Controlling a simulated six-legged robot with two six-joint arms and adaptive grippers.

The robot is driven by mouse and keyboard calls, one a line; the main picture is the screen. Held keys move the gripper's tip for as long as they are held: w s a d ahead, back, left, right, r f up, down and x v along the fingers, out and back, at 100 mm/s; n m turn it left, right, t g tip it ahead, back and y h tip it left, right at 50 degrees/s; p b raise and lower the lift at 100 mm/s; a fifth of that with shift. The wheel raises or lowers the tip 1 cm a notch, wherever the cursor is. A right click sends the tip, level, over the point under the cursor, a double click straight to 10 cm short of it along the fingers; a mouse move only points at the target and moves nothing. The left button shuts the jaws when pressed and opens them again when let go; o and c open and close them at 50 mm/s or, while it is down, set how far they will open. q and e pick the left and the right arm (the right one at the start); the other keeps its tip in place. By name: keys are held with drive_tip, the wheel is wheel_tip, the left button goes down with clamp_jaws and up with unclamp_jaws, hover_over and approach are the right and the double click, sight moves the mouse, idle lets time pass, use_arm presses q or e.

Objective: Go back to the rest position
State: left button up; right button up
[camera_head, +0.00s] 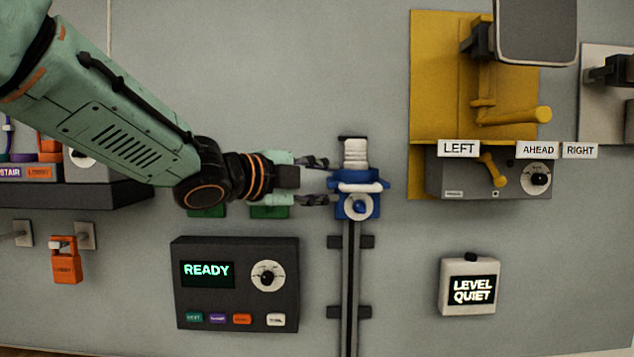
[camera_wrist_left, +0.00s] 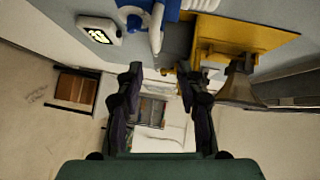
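My left gripper (camera_head: 322,181) reaches in from the left across the grey wall. Its two dark fingers are spread apart, with their tips close to the left side of a blue valve-like fitting (camera_head: 345,206). In the head view I cannot tell whether the tips touch it. In the left wrist view my left gripper (camera_wrist_left: 160,82) is open with nothing held between the fingers. The blue fitting (camera_wrist_left: 172,8) shows at the top edge there, beyond the fingers. My right gripper is in neither view.
A dark vertical rail (camera_head: 350,280) runs below the fitting. A READY panel (camera_head: 236,315) is below my arm. A yellow panel (camera_head: 435,80) and a grey lever box (camera_head: 455,181) are at right. A LEVEL QUIET box (camera_head: 451,306) is lower right. An orange handset (camera_head: 66,265) hangs at left.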

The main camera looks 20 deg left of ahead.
use_arm(q)
drive_tip(key=shift+s+a, duration=0.3)
drive_tip(key=shift+s, duration=0.1)
